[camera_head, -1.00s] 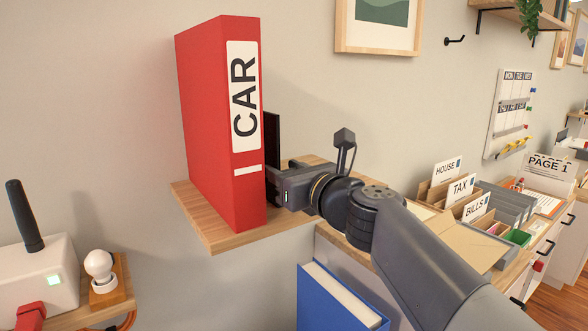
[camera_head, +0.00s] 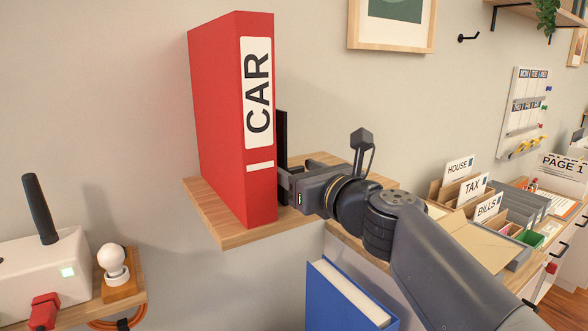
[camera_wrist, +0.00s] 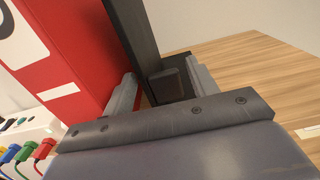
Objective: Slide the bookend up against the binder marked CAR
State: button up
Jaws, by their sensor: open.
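The red binder marked CAR (camera_head: 222,110) stands upright on a small wooden wall shelf. Its red side also shows in the wrist view (camera_wrist: 75,60). The black bookend (camera_head: 282,140) stands just right of the binder, mostly hidden behind it in the head view. In the wrist view its upright plate (camera_wrist: 130,35) rises close beside the binder; whether they touch I cannot tell. My gripper (camera_head: 287,183) is low at the bookend, right of the binder. In the wrist view my gripper (camera_wrist: 163,90) is open, its fingers on either side of a small dark block at the bookend's foot.
The wooden shelf (camera_head: 225,230) is bare to the right of the bookend. A blue binder (camera_head: 345,300) stands below it. A white box with an antenna (camera_head: 45,265) and a bulb (camera_head: 112,262) sit lower left. A card sorter (camera_head: 470,190) is at the right.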

jog(key=v, duration=0.9)
